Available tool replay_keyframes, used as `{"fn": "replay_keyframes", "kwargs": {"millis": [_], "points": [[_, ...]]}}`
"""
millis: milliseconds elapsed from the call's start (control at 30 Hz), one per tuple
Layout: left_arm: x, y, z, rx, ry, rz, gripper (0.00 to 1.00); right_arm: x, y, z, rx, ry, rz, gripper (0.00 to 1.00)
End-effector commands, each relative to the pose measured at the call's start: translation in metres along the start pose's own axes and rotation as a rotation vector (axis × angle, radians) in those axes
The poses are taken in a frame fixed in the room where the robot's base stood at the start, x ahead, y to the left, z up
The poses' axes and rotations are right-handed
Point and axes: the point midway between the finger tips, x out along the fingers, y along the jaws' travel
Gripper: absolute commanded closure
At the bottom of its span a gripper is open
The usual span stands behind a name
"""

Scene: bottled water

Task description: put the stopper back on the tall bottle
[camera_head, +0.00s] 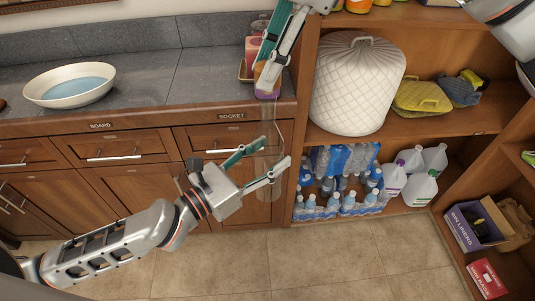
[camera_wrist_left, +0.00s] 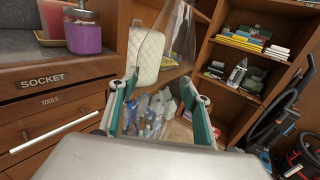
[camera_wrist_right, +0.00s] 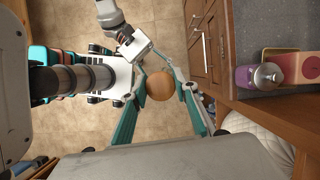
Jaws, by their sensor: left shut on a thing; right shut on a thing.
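The tall clear glass bottle (camera_head: 268,180) stands nearly upright in front of the drawers. My left gripper (camera_head: 265,163) is shut around its body; the bottle also rises between the fingers in the left wrist view (camera_wrist_left: 182,40). My right gripper (camera_head: 268,80) comes down from the top and is shut on the round wooden stopper (camera_wrist_right: 160,86). In the head view the stopper (camera_head: 264,72) is partly covered by the fingers. It is above the bottle. The bottle's mouth is hard to make out, so I cannot tell whether stopper and bottle touch.
A purple soap dispenser (camera_wrist_left: 84,32) stands on the counter close behind my right gripper. A white bowl (camera_head: 70,87) is on the counter at left. The shelf at right holds a quilted cover (camera_head: 357,85) and water bottles (camera_head: 340,180). The floor in front is clear.

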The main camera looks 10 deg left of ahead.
Motion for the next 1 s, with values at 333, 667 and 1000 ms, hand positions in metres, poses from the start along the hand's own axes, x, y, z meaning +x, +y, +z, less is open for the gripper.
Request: {"fn": "replay_keyframes", "kwargs": {"millis": [333, 667, 1000], "points": [[0.000, 0.000, 0.002, 0.001, -0.003, -0.001, 0.91, -0.001, 0.000, 0.001, 0.000, -0.011, -0.002, 0.82], [0.000, 0.000, 0.002, 0.001, -0.003, -0.001, 0.91, 0.000, 0.000, 0.001, -0.001, -0.011, -0.002, 0.82], [0.000, 0.000, 0.002, 0.001, -0.003, -0.001, 0.91, 0.015, 0.000, -0.005, -0.002, -0.010, -0.002, 0.82]]}}
